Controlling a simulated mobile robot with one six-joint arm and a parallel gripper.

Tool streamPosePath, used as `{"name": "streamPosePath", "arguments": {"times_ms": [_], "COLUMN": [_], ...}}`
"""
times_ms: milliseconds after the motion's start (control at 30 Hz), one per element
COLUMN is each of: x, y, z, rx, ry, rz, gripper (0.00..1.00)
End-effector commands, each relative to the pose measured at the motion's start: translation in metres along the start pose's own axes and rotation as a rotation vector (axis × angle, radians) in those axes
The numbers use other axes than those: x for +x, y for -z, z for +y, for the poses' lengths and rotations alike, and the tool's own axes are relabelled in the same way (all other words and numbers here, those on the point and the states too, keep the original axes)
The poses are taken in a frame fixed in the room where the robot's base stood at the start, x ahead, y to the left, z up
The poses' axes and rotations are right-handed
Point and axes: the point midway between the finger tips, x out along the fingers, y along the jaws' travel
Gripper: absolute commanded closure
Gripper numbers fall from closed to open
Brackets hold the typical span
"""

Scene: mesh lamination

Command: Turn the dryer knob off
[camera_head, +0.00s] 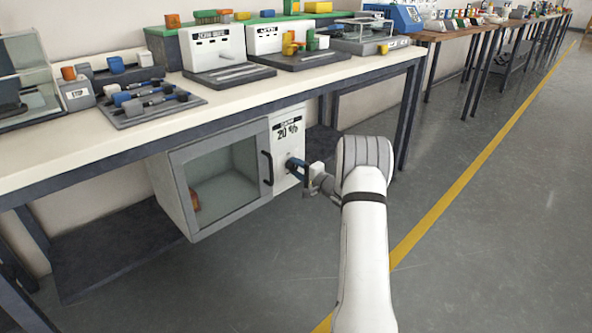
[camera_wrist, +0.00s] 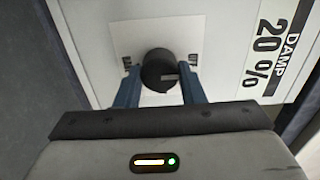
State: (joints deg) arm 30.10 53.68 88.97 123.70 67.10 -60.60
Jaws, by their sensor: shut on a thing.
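The dryer (camera_head: 214,126) is a white cabinet with a glass door and a dark handle, under the bench. Its front panel reads "20 %" in the head view and "DAMP 20 %" in the wrist view. The dark round knob (camera_wrist: 157,74) is on a pale square plate on that panel, with small labels on both sides that I cannot read surely. My gripper (camera_wrist: 160,77) has its blue fingers on both sides of the knob, shut on it. In the head view my gripper (camera_head: 294,165) is at the panel and hides the knob.
The white bench (camera_head: 150,115) above the dryer carries machines, small coloured blocks and a tray of dark tools (camera_head: 148,104). A dark bench leg (camera_head: 410,115) stands right of the dryer. The floor to the right is clear, with a yellow line.

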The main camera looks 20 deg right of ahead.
Motion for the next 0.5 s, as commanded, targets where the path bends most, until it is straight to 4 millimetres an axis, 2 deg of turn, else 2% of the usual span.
{"name": "streamPosePath", "arguments": {"times_ms": [200, 233, 500], "x": [0.0009, 0.0009, 0.0006], "y": [-0.0042, -0.0043, -0.0022], "z": [0.0035, 0.0035, 0.0018], "rx": [0.002, 0.002, 0.001], "ry": [-0.005, -0.005, -0.003], "rz": [-0.009, -0.009, -0.005], "gripper": [0.87, 0.64, 0.43]}}
